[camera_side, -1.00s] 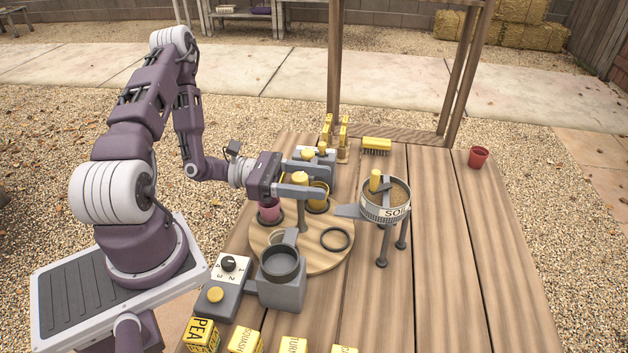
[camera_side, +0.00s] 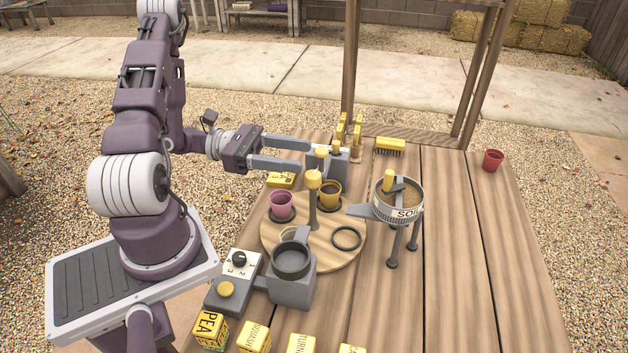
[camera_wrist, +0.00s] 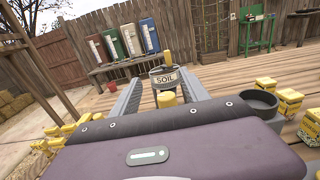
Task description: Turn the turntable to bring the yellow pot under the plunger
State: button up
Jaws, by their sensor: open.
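The round wooden turntable (camera_side: 350,262) lies on the table and has a post with a yellow knob (camera_side: 313,179) near its middle. The yellow pot (camera_side: 331,193) stands upright at its back, behind the post to the right. A pink pot (camera_side: 281,207) stands at its left. An empty dark ring (camera_side: 346,238) lies on its right part. A grey device with yellow tops (camera_side: 338,160) stands just behind the yellow pot; I cannot tell surely whether it is the plunger. My gripper (camera_side: 306,157) is open and empty, above and behind the pink pot. Its fingers also show in the wrist view (camera_wrist: 160,76).
A soil sieve (camera_side: 408,212) on legs stands right of the turntable. A grey holder (camera_side: 292,290) and a dial box (camera_side: 246,262) stand at the front. Yellow seed boxes (camera_side: 254,337) line the near edge. A brush (camera_side: 390,146) and red cup (camera_side: 493,160) are further back. The right planks are clear.

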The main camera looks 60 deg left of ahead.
aim_at(319, 183)
jog(key=f+m+g+h, duration=0.1)
jog(key=m+g, duration=0.1)
jog(key=w+f+m+g+h, duration=0.1)
jog(key=f+m+g+h, duration=0.1)
jog(key=g, duration=0.1)
jog(key=f+m+g+h, duration=0.1)
jog(key=m+g, duration=0.1)
jog(key=g, duration=0.1)
jog(key=shift+w+a+f+h, duration=0.3)
jog(key=shift+w+a, duration=0.05)
jog(key=shift+w, duration=0.05)
jog(key=x, duration=0.7)
jog(key=shift+f, duration=0.3)
